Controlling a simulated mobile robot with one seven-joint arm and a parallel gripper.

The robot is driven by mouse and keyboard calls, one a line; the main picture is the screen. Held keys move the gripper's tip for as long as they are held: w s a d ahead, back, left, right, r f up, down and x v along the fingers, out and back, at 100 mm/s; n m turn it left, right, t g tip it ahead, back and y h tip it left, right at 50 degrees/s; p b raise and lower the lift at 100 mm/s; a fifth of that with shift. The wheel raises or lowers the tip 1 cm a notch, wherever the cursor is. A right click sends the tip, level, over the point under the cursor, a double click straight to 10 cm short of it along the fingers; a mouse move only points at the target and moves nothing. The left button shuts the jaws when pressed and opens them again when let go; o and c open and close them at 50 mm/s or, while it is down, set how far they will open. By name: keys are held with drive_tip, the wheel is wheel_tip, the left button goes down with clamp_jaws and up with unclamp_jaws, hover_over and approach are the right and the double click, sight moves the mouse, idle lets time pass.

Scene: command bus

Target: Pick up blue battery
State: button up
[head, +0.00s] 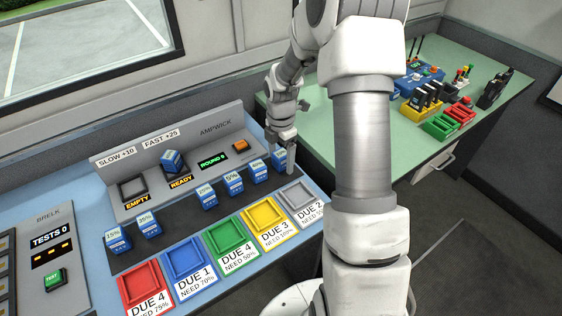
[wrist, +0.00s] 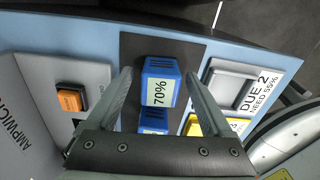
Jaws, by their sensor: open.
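A blue battery (wrist: 158,72) with a white label reading 70% stands on a dark strip in the wrist view. My gripper (wrist: 157,84) is open, with one finger on each side of this battery. Any contact with it cannot be told. In the head view my gripper (head: 283,161) is low over the right end of the battery row, mostly covering the battery there. Another blue battery (wrist: 153,121) sits just behind the 70% one, partly hidden by my gripper body. Several more blue batteries stand along the strip, including 15% (head: 117,237) and 35% (head: 149,223).
One battery (head: 172,161) sits in the AMPWICK charger (head: 217,130) above READY; the EMPTY slot (head: 132,187) is bare. Red (head: 146,282), blue (head: 189,259), green (head: 227,237), yellow (head: 264,218) and grey (head: 295,196) trays line the front. A green table (head: 300,118) stands right.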

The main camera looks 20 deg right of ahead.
sight(281, 153)
clamp_jaws()
idle(0.4)
drive_tip(key=shift+r, duration=0.15)
drive_tip(key=shift+r, duration=0.6)
wheel_tip(281, 153, up, 3)
drive_tip(key=shift+w+f+p, duration=0.1)
drive_tip(key=shift+p, duration=0.35)
drive_tip(key=s+d+r+p, duration=0.1)
drive_tip(key=s+d+r, duration=0.5)
drive_tip(key=s, duration=0.3)
drive_tip(key=shift+d+r+p, duration=0.3)
drive_tip(key=shift+d+r, duration=0.1)
drive_tip(key=shift+d, duration=0.35)
